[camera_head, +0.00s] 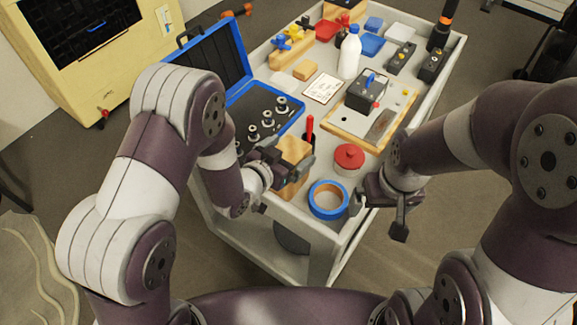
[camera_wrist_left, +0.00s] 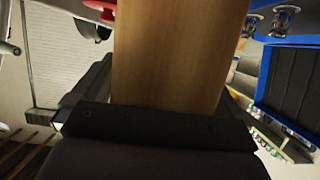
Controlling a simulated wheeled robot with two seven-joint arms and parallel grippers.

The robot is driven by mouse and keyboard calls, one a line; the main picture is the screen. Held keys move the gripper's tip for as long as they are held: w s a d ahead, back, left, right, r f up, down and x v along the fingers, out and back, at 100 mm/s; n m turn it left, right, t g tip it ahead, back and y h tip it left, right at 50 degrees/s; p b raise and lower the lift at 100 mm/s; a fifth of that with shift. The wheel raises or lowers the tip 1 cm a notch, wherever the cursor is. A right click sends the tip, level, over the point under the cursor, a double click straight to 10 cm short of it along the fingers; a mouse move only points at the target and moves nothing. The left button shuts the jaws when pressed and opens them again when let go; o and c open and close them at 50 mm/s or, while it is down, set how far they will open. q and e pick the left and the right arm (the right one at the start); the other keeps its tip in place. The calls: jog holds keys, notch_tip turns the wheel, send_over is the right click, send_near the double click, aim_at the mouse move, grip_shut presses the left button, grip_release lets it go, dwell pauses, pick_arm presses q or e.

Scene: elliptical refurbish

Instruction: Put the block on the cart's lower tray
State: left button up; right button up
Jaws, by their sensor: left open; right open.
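The block (camera_head: 292,163) is a light wooden piece standing on the cart's top tray (camera_head: 310,221), near its front left corner. It fills the middle of the left wrist view (camera_wrist_left: 178,55). My left gripper (camera_head: 284,166) is open, with its fingers around the block; whether they touch it I cannot tell. My right gripper (camera_head: 379,205) is open and empty, beside the cart's right front edge. The cart's lower tray is mostly hidden under the top tray and behind my arms, and I cannot make it out clearly.
Close to the block are a blue tape roll (camera_head: 328,200), a red-lidded jar (camera_head: 348,158), a red-handled tool (camera_head: 310,127) and an open blue case (camera_head: 262,88). Farther back are a white bottle (camera_head: 350,55) and a wooden board (camera_head: 340,120). A yellow cabinet (camera_head: 130,60) stands left.

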pick_arm(q)
jog(key=c, duration=1.4)
grip_shut()
jog(key=shift+r, duration=0.15)
